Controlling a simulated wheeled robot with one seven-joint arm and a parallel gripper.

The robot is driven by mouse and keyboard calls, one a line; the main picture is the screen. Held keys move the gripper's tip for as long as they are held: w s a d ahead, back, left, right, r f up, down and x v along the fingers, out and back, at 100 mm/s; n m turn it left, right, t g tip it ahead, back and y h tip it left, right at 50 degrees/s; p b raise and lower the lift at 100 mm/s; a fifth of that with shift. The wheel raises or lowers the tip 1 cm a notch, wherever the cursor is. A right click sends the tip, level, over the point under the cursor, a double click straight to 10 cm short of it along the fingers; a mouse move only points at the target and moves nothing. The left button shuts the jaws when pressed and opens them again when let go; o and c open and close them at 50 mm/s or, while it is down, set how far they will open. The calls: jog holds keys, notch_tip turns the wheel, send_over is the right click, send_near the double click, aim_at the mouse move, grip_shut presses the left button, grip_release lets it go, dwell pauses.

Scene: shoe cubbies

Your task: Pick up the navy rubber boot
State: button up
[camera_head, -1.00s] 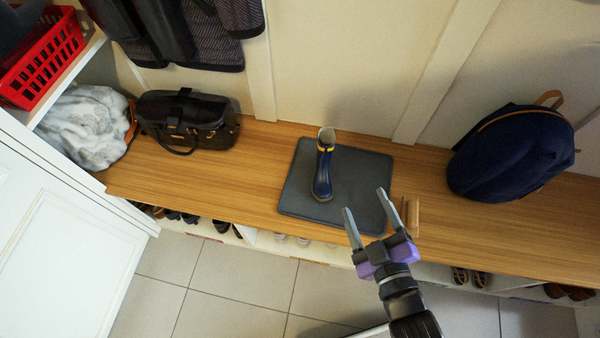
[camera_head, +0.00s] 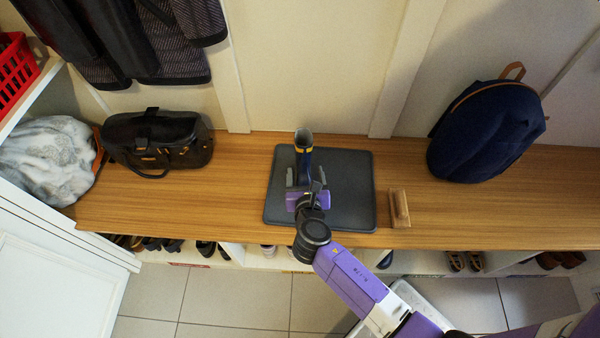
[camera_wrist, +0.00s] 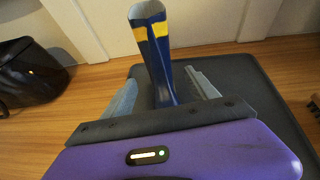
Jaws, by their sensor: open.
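The navy rubber boot (camera_head: 303,154) stands upright on the dark grey mat (camera_head: 350,190), with a yellow band near its pale-lined top. My gripper (camera_head: 305,178) is open at the boot, with one finger on each side of it in the head view. In the wrist view the boot (camera_wrist: 155,55) rises between the two fingers (camera_wrist: 163,92). The boot's foot is hidden behind my gripper body, and I cannot tell whether the fingers touch it.
A wooden brush-like block (camera_head: 399,208) lies right of the mat on the wooden bench (camera_head: 240,190). A navy backpack (camera_head: 485,130) stands further right. A black handbag (camera_head: 158,140) and a grey-white furry item (camera_head: 45,160) are at left. Shoes sit in cubbies below.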

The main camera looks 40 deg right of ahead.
aim_at(303, 159)
jog(key=b+x, duration=0.2)
jog(key=x, duration=0.5)
jog(key=shift+w+d+f, duration=0.1)
jog(key=shift+w+d, duration=0.1)
jog(key=shift+w, duration=0.1)
grip_shut()
